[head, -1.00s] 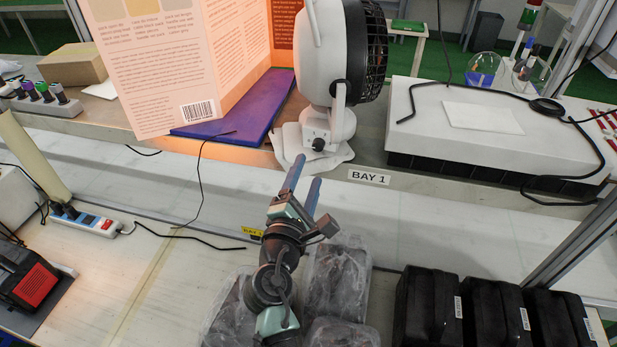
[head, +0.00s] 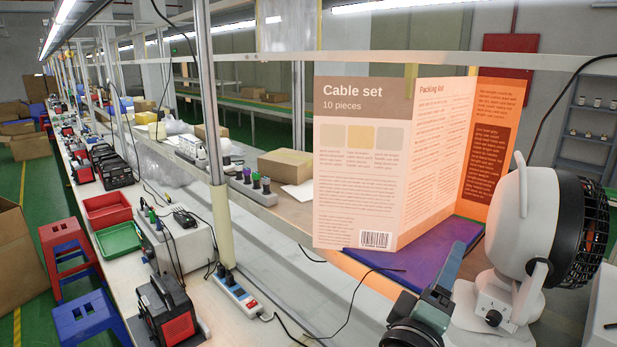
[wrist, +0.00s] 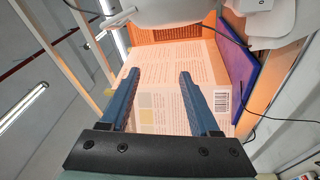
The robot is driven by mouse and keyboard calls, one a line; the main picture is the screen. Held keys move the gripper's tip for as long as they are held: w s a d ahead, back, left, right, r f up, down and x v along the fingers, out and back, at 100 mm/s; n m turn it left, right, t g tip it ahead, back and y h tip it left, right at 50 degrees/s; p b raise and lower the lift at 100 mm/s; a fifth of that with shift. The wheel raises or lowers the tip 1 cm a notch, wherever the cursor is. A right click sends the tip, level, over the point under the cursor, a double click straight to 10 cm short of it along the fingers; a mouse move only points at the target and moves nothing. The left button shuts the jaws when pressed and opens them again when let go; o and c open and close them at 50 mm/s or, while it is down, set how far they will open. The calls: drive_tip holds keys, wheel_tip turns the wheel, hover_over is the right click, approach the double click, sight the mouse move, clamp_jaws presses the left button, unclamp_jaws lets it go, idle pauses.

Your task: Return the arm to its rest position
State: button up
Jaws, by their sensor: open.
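My gripper (head: 446,265) shows at the lower right of the head view, its blue fingers pointing up in front of the purple mat and left of the white fan. In the wrist view my gripper (wrist: 158,78) has its two blue fingers spread wide apart with nothing between them. Beyond the fingers stands the open cable set folder (wrist: 155,98), sideways in that view. My arm's lower links are cut off by the bottom edge of the head view.
A white fan (head: 515,240) stands close to the right of my gripper. The cable set folder (head: 350,215) stands on the shelf by a purple mat (head: 385,240). A metal post (head: 212,120) rises at left. A power strip (head: 240,296) lies on the bench.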

drive_tip(key=s+a+r+m+t+y, duration=0.25)
drive_tip(key=a+r, duration=0.25)
drive_tip(key=r, duration=0.4)
drive_tip(key=s+a+r+m+t+y, duration=0.1)
drive_tip(key=s+a+r+m+t, duration=0.2)
drive_tip(key=a+r, duration=0.45)
drive_tip(key=s+a+r+m+t+y, duration=0.1)
drive_tip(key=s+a+r+t+y, duration=0.2)
drive_tip(key=r, duration=0.4)
drive_tip(key=s+a+r+m+t+y, duration=0.1)
drive_tip(key=s+a+r+t+y, duration=0.2)
drive_tip(key=s+a+r+y, duration=0.2)
wheel_tip(320, 180, up, 2)
drive_tip(key=shift+s+r+y, duration=0.1)
drive_tip(key=shift+s+y, duration=0.25)
drive_tip(key=shift+s, duration=0.9)
drive_tip(key=shift+a, duration=0.15)
